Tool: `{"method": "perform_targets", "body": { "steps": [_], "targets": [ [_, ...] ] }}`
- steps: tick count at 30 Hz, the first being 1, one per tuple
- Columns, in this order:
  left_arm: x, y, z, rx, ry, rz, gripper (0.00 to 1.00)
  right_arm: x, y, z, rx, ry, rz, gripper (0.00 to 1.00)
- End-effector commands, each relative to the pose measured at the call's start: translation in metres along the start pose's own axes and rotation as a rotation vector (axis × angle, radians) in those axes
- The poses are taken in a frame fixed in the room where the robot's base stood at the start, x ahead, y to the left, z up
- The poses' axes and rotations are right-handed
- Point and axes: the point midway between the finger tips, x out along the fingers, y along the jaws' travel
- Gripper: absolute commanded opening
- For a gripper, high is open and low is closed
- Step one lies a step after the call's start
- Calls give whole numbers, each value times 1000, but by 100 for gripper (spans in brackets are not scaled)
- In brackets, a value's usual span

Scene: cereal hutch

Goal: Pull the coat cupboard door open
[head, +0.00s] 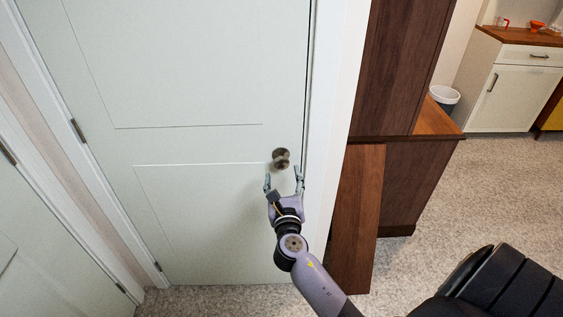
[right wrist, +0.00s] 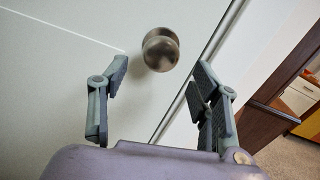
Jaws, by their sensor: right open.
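The coat cupboard door (head: 205,145) is a pale panelled door that looks shut in its white frame. Its round metal knob (head: 281,158) sits near the right edge. Hinges show on the door's left side. My right gripper (head: 284,177) is open and empty, just below the knob in the head view, with its fingers pointing at it. In the right wrist view the knob (right wrist: 160,49) lies beyond the fingertips, between the two fingers (right wrist: 160,75) in the picture and not touched by them. My left gripper is not in view.
A dark brown wooden cabinet (head: 400,75) stands right of the door frame, with a brown panel (head: 356,215) beside it. A white bin (head: 444,97) and a white counter unit (head: 510,85) are farther back. Another pale door (head: 45,255) is at lower left. Carpet at right is clear.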

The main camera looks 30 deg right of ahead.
Motion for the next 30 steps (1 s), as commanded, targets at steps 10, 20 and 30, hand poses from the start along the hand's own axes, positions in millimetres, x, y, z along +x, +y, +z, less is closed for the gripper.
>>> {"method": "perform_targets", "body": {
  "steps": [10, 20, 30],
  "targets": [
    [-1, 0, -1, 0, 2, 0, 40, 56, -1, 0, 0, 0, -2, 57],
    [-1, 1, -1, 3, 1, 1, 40, 64, 0, 0, 1, 1, 0, 57],
    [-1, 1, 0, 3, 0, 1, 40, 64, 0, 0, 1, 1, 0, 40]
  ]
}}
